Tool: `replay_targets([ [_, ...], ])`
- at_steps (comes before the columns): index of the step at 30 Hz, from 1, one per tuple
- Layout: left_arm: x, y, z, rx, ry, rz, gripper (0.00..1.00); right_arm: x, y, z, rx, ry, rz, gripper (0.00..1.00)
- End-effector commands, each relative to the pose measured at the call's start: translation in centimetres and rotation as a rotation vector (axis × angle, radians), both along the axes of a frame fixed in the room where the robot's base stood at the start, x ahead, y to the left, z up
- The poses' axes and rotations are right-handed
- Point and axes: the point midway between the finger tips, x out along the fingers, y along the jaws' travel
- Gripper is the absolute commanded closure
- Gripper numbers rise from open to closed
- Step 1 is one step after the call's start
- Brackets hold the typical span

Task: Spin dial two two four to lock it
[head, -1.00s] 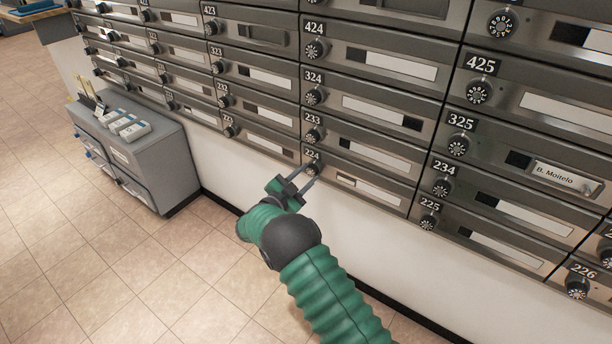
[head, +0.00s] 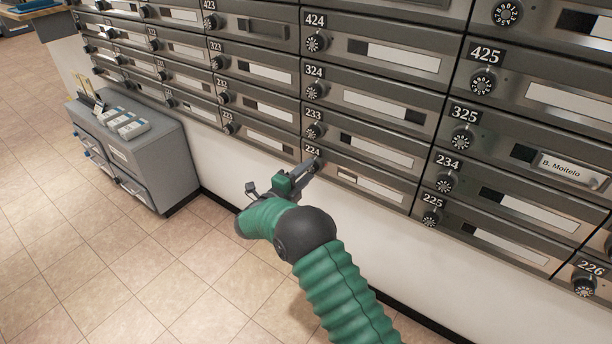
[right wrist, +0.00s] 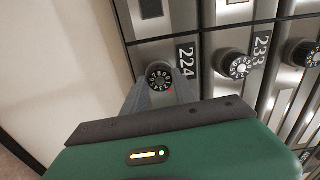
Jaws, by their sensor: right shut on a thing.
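The mailbox labelled 224 (head: 365,183) is in the bottom row of the wall, at the centre of the head view. Its black dial with white numbers (right wrist: 159,76) shows in the right wrist view beside the 224 label (right wrist: 188,60). My right gripper (head: 313,166) is at this dial, its fingers on either side of it and shut on it. In the right wrist view the fingertips (right wrist: 160,83) flank the dial and hide its sides. Which number the dial points to is too small to tell. My left gripper is not in view.
Dial 233 (head: 314,131) is just above, and also shows in the right wrist view (right wrist: 236,64). Dial 225 (head: 431,218) is to the right. A grey cabinet (head: 165,165) stands on the tiled floor at the left. White wall is below the mailboxes.

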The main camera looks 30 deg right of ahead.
Motion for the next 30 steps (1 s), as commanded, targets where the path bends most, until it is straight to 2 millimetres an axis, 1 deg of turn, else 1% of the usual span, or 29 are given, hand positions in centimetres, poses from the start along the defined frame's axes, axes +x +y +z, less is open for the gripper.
replay_targets([
  [1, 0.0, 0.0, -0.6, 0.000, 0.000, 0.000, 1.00, -0.1, -0.1, -0.6, 0.019, -0.034, -0.003, 1.00],
  [8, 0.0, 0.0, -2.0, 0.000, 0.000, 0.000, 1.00, -0.1, 0.0, -0.7, 0.103, -0.236, -0.002, 1.00],
  [17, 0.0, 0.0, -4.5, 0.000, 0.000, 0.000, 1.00, -0.1, -0.1, -0.9, 0.213, -0.497, -0.004, 1.00],
  [23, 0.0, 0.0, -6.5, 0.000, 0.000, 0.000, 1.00, -0.1, -0.1, -1.0, 0.285, -0.673, -0.005, 1.00],
  [30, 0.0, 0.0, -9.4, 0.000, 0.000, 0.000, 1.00, -0.1, -0.1, -1.2, 0.373, -0.884, -0.005, 1.00],
])
